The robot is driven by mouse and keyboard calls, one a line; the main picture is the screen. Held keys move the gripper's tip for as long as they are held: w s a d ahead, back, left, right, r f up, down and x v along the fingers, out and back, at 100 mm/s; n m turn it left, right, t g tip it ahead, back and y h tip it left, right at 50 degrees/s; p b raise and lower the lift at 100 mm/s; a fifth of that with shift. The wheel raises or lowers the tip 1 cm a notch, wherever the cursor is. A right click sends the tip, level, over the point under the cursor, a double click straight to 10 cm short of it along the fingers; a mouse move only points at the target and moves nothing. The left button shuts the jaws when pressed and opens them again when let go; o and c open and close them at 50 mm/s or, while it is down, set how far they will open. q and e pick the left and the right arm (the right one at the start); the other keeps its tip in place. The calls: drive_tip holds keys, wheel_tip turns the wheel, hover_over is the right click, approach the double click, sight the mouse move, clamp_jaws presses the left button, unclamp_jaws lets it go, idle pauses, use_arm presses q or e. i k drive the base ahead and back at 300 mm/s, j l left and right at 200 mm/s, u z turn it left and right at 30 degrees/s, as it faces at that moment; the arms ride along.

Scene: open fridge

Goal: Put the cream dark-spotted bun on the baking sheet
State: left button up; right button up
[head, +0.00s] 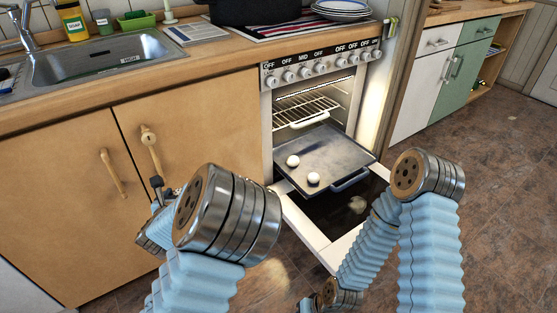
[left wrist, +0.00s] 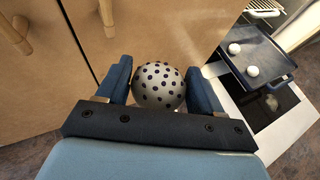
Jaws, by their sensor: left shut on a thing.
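The cream bun with dark spots (left wrist: 158,86) is between the two blue fingers of my left gripper (left wrist: 159,73), which is shut on it. In the left wrist view it is held in front of the wooden cabinet doors. In the head view my left gripper (head: 158,188) is mostly hidden behind my own arm, left of the oven. The baking sheet (head: 335,145) is a dark grey tray pulled partly out of the open oven; it also shows in the left wrist view (left wrist: 262,52). My right gripper (head: 308,303) is barely visible at the bottom edge, its fingers unclear.
Two plain white buns (head: 293,161) (head: 313,179) lie on the sheet's near part; its far part is bare. The oven door (head: 318,222) is folded down below the sheet. A wire rack (head: 305,106) is inside the oven. Cabinet doors (head: 200,130) stand to the left.

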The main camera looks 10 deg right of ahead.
sight(348, 155)
drive_tip(key=i+l+u, duration=0.1)
drive_tip(key=l, duration=0.35)
drive_tip(key=i+l+u, duration=0.15)
drive_tip(key=l, duration=0.3)
drive_tip(key=i+l+u, duration=0.1)
drive_tip(key=l, duration=0.35)
drive_tip(key=i+l+u, duration=0.15)
drive_tip(key=l, duration=0.35)
drive_tip(key=i+l, duration=0.1)
drive_tip(key=l, duration=0.55)
drive_tip(key=i+l, duration=0.1)
drive_tip(key=l, duration=0.6)
drive_tip(key=i+l, duration=0.1)
drive_tip(key=l, duration=0.55)
drive_tip(key=i+l, duration=0.1)
drive_tip(key=l, duration=0.6)
drive_tip(key=i+l, duration=0.1)
drive_tip(key=l, duration=0.55)
